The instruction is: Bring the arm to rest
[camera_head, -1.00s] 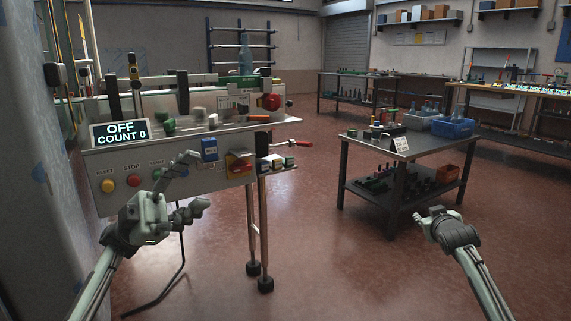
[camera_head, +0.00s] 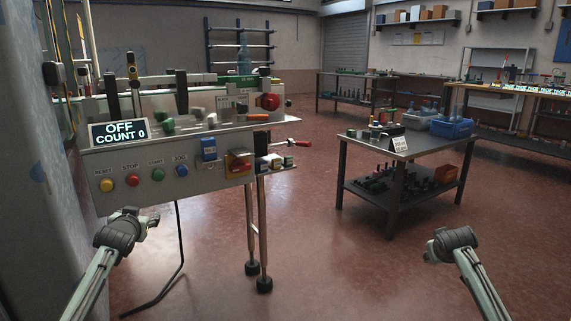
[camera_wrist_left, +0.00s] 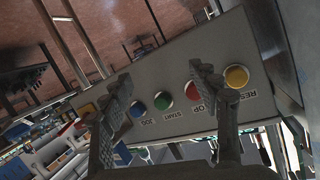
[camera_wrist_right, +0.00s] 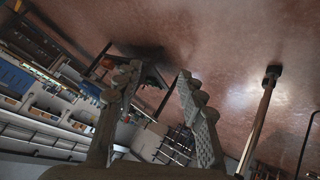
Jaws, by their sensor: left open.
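My left gripper (camera_head: 135,215) is low in the head view, below and in front of the machine's button panel (camera_head: 210,182). In the left wrist view its two fingers (camera_wrist_left: 165,95) are spread apart with nothing between them, and the panel's buttons show beyond. My right arm comes in at the lower right of the head view, its gripper (camera_head: 432,250) mostly hidden behind the wrist. In the right wrist view its two fingers (camera_wrist_right: 160,85) are spread and empty, over open floor and furniture. The display (camera_head: 119,133) reads OFF, COUNT 0.
The panel carries yellow (camera_head: 107,185), red (camera_head: 132,180), green (camera_head: 158,174) and blue (camera_head: 182,170) buttons and a red-yellow switch (camera_head: 239,165). A dark table (camera_head: 400,152) with a blue bin (camera_head: 452,128) stands at the right. The floor between is clear.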

